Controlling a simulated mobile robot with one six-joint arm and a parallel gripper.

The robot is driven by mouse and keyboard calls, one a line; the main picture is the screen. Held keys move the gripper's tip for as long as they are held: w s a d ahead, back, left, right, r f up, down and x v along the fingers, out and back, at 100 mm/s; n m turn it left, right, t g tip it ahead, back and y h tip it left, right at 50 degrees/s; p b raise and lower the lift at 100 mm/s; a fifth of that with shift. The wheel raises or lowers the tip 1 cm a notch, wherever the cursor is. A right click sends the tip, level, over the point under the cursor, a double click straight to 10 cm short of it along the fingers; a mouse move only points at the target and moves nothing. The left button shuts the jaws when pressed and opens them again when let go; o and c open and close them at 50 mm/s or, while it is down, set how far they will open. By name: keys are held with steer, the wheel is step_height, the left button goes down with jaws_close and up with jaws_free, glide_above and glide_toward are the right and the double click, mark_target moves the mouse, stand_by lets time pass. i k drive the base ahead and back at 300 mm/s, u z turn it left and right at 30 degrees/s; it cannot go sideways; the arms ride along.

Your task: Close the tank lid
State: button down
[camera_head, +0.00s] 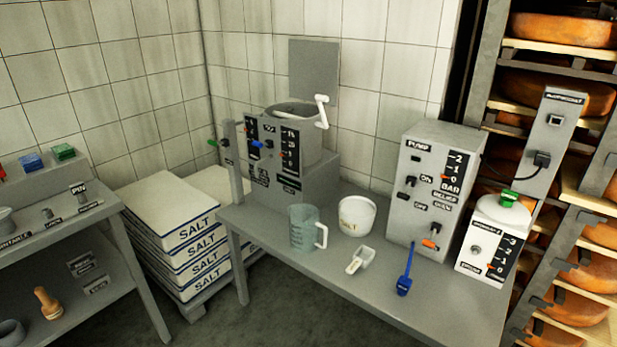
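The grey tank (318,150) stands at the back left of the grey table. Its round top opening (292,108) is uncovered. A flat grey square panel (314,68) stands upright just behind the opening against the tiled wall; it looks like the tank's lid, raised open. Its hinge is hidden. A white crank-shaped handle (322,111) is at the right of the tank's rim. The tank's front carries labels, a scale, and small blue, green and orange parts. My gripper is not in view.
On the table (330,283) are a clear jug (302,230), white tub (356,216), scoop (359,261), blue brush-like tool (405,273), pump box (428,190) and white container (492,240). Salt sacks (185,225) stand left. Cheese shelves (560,65) stand right.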

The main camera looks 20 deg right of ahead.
mark_target(314, 68)
steer(key=u, duration=0.15)
steer(key=i, duration=0.95)
steer(key=z, duration=0.15)
steer(key=k, duration=0.9)
steer(key=u, duration=0.15)
steer(key=i, duration=0.45)
steer(key=z, duration=0.05)
